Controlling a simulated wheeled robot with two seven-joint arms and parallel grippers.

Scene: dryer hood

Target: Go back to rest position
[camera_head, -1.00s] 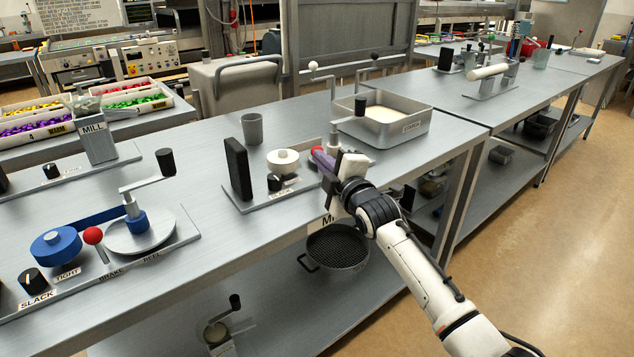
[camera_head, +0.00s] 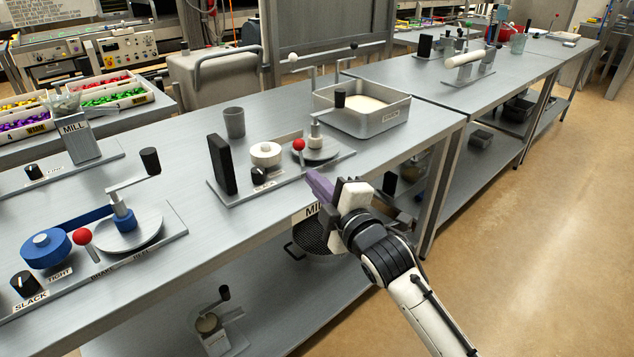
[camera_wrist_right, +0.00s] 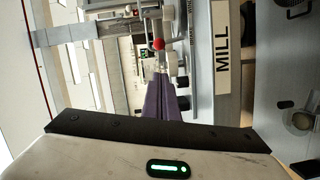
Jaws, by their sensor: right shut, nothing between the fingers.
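My right gripper (camera_head: 322,186) is in the head view, in front of the workbench's front edge, near the small reel unit. Its purple fingers are together with nothing between them. In the right wrist view the purple fingers (camera_wrist_right: 162,100) point toward the bench, with a red knob beyond them. The gripper is apart from the red knob. My left gripper is not in view.
A larger reel unit with a blue wheel (camera_head: 46,248) stands at the left. A grey tray (camera_head: 385,126) of pale material sits at the back right of the bench. A mesh pan (camera_head: 312,236) is below the bench edge. The floor (camera_head: 530,220) at the right is open.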

